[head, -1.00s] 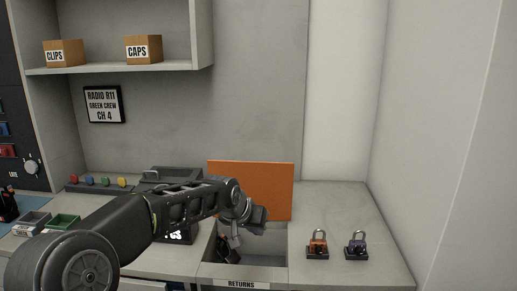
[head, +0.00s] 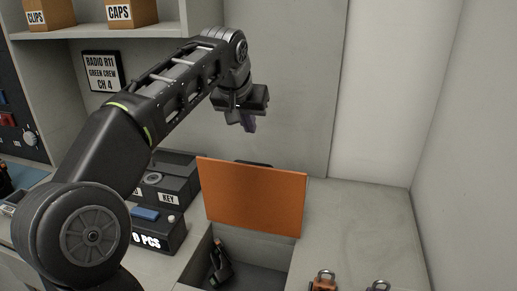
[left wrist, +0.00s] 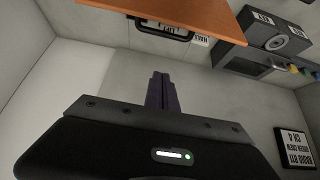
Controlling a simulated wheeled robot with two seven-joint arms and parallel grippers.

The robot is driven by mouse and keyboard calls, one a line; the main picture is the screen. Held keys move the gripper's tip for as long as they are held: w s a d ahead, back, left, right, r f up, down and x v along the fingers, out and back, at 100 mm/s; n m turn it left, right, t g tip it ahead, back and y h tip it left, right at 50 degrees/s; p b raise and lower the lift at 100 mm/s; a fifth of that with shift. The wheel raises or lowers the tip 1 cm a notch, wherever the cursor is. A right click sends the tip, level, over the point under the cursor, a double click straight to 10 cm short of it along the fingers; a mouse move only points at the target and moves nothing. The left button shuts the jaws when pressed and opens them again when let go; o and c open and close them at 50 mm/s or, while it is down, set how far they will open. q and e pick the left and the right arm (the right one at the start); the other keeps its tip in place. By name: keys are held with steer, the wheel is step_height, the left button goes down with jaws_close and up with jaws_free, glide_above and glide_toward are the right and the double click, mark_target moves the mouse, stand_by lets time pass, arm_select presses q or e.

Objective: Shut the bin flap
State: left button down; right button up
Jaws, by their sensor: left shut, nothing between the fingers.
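The orange bin flap (head: 253,198) stands upright, open, at the back of the returns bin. In the left wrist view the flap (left wrist: 196,14) shows as an orange edge at the top. The bin (head: 264,280) is a grey recess in the counter, and a dark handheld device (head: 220,265) lies in it. My right gripper is not in view.
An orange padlock (head: 323,281) and a purple padlock (head: 378,286) stand on the counter right of the bin. Dark boxes (head: 168,188), one marked KEY, stand left of the flap. A shelf with cardboard boxes (head: 131,13) is upper left. The counter right of the flap (head: 362,215) is clear.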

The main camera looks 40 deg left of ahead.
arm_select(q)
steer(key=p+x, duration=0.2)
steer(key=x, duration=0.8)
steer(key=s, duration=0.2)
steer(key=s+d, duration=0.1)
steer(key=shift+s+d+f, duration=0.1)
steer(key=shift+s+f, duration=0.25)
steer(key=shift+f, duration=0.2)
